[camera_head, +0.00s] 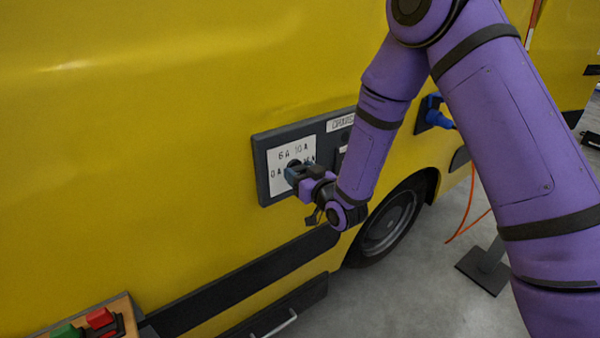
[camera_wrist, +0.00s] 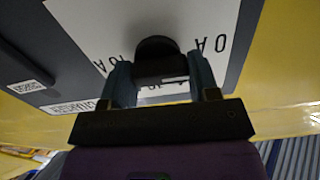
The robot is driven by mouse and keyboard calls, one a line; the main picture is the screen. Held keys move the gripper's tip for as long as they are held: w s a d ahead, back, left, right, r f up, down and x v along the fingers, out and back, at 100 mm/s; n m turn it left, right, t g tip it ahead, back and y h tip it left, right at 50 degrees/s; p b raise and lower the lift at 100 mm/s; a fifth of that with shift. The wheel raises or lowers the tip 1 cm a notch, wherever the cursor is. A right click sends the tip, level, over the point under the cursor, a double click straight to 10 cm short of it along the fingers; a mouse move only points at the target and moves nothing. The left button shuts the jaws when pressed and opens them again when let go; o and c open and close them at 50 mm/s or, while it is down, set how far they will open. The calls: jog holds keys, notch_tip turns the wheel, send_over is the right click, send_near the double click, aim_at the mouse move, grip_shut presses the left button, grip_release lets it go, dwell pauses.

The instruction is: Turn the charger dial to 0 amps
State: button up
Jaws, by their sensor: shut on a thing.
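The charger dial (camera_wrist: 156,47) is a black round knob on a white scale plate (camera_head: 282,158). In the head view it is mostly hidden behind my gripper (camera_head: 298,176). The plate reads 0 A at the left, 6 A and 10 A above, and a partly covered mark at the right. In the wrist view, which is turned about, 0 A lies to the right of the knob. My gripper (camera_wrist: 159,72) is shut on the dial, one finger on each side. A short white line shows on the knob, but I cannot tell which mark it points to.
The plate sits on a dark grey panel (camera_head: 262,180) on the yellow van (camera_head: 150,140). A blue plug (camera_head: 436,113) with an orange cable is right of the panel. A box with green and red buttons (camera_head: 100,318) stands at lower left. A wheel (camera_head: 390,222) is below.

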jog(key=shift+n, duration=0.4)
jog(key=o, duration=0.9)
jog(key=v, duration=1.1)
jog(key=shift+w, duration=0.1)
